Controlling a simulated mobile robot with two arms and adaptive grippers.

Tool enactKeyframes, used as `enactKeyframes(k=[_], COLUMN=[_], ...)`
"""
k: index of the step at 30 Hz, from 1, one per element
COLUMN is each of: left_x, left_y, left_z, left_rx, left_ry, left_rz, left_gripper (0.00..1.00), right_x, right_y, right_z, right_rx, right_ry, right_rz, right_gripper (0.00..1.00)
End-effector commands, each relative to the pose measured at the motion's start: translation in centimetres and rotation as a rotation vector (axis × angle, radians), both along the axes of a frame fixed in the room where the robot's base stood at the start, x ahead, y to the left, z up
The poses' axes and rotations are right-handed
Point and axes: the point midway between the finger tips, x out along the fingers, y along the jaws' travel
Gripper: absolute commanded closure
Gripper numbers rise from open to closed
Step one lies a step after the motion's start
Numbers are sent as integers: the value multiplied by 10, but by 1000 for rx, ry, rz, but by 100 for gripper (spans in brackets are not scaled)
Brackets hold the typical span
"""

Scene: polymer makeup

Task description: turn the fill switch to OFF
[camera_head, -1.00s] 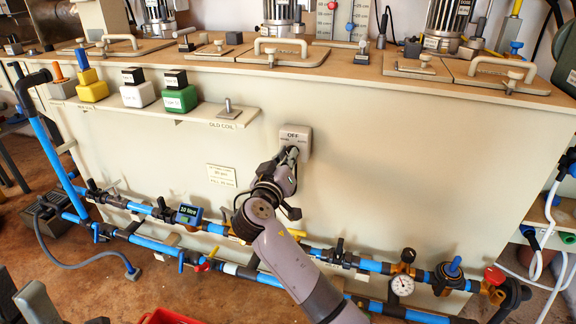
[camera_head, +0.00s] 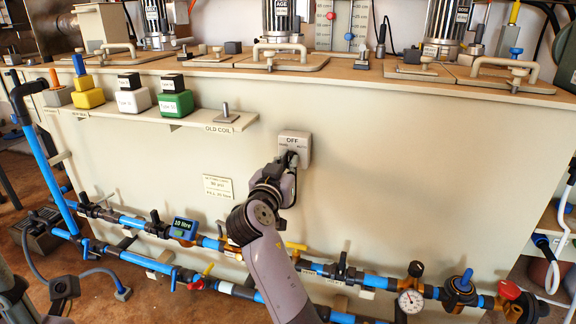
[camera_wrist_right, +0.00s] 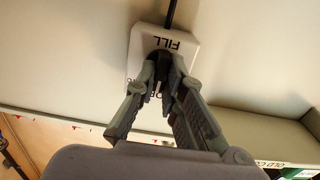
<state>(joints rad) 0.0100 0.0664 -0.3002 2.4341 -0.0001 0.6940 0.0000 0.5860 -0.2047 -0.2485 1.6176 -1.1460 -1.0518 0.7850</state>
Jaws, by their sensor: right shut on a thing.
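The fill switch (camera_head: 294,141) is a pale square plate on the tank's front wall, with OFF at its top and smaller words at either side. It also shows in the right wrist view (camera_wrist_right: 178,45), upside down, with FILL and part of OFF readable. My right gripper (camera_head: 289,160) is at the plate's lower middle, with its arm rising from below. In the right wrist view its fingers (camera_wrist_right: 158,82) close around the dark knob. The fingers hide most of the knob, so I cannot tell which way it points. Grey parts at the lower left edge may be my left gripper.
A shelf labelled OLD COIL (camera_head: 226,122) with yellow, white and green containers juts out left of the switch. Blue pipes with valves and a gauge (camera_head: 410,301) run along the wall below. The wall right of the switch is bare.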

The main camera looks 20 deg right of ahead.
Motion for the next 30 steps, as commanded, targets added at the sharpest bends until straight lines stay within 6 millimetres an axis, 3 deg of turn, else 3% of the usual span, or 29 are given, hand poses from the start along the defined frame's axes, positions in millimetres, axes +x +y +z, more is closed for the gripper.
enactKeyframes(k=[8,9,18,26,30], left_x=[0,0,0,0,0], left_y=[0,0,0,1,1], left_z=[0,0,0,0,0], left_rx=[0,0,0,-3,-3], left_ry=[0,0,-1,1,1], left_rz=[0,0,-1,1,1], left_gripper=[70,70,70,70,70], right_x=[0,0,0,0,0], right_y=[0,0,0,0,0], right_z=[-2,-2,-1,0,13], right_rx=[3,2,0,0,1], right_ry=[4,5,2,1,-3], right_rz=[0,0,0,0,0], right_gripper=[100,89,70,70,70])
